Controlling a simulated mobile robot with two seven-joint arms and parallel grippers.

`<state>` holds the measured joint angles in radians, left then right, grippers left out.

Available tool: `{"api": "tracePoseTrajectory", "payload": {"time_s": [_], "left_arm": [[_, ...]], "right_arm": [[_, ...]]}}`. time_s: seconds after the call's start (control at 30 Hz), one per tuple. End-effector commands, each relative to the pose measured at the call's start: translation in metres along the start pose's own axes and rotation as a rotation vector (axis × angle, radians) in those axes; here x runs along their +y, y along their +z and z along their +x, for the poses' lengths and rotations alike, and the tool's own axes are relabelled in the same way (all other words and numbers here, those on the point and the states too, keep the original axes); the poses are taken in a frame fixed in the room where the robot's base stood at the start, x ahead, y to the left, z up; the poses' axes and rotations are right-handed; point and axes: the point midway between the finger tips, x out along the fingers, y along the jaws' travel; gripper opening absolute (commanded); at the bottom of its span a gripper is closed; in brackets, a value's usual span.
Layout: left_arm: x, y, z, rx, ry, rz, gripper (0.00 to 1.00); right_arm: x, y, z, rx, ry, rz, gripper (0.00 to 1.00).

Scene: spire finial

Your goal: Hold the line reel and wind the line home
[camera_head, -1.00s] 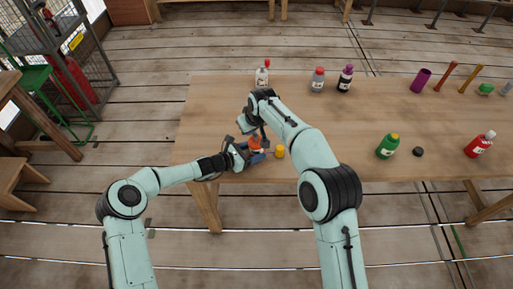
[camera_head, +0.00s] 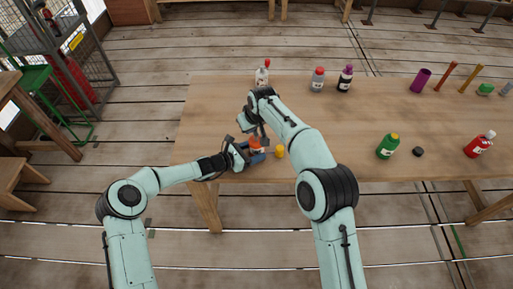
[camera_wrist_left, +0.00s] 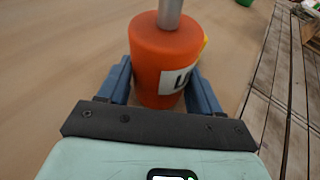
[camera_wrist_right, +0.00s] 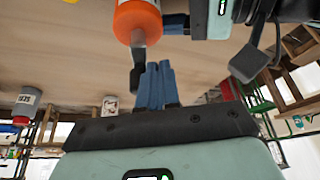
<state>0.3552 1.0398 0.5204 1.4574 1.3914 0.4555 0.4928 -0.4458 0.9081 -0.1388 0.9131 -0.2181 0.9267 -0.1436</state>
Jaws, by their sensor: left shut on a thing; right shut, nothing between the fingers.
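The line reel (camera_head: 257,144) is an orange, tapered body near the table's front edge. My left gripper (camera_wrist_left: 160,85) is shut around it, with one blue finger on each side. The left wrist view shows the reel (camera_wrist_left: 163,60) with a white label, partly hidden, and a grey metal rod on top. My right gripper (camera_wrist_right: 153,85) is shut and empty, its blue fingertips close to the rod end of the reel (camera_wrist_right: 137,22). A dark piece (camera_wrist_right: 137,79) shows just beside those fingertips; I cannot tell whether they touch it.
A small yellow thing (camera_head: 279,151) stands right of the reel. A green bottle (camera_head: 387,148) and a red bottle (camera_head: 478,147) stand to the right.

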Motion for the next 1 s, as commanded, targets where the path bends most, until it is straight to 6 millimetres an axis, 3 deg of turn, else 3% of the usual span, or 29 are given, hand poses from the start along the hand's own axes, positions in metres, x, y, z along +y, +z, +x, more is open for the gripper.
{"api": "tracePoseTrajectory", "payload": {"time_s": [0.13, 1.0], "left_arm": [[-0.002, 0.001, 0.001, -0.002, -0.005, 0.001, 0.45], [0.000, -0.002, 0.000, 0.003, 0.002, -0.002, 0.44]], "right_arm": [[-0.003, 0.000, -0.001, -0.006, -0.004, -0.001, 0.00], [-0.003, -0.026, -0.062, -0.004, -0.003, -0.001, 0.00]]}}
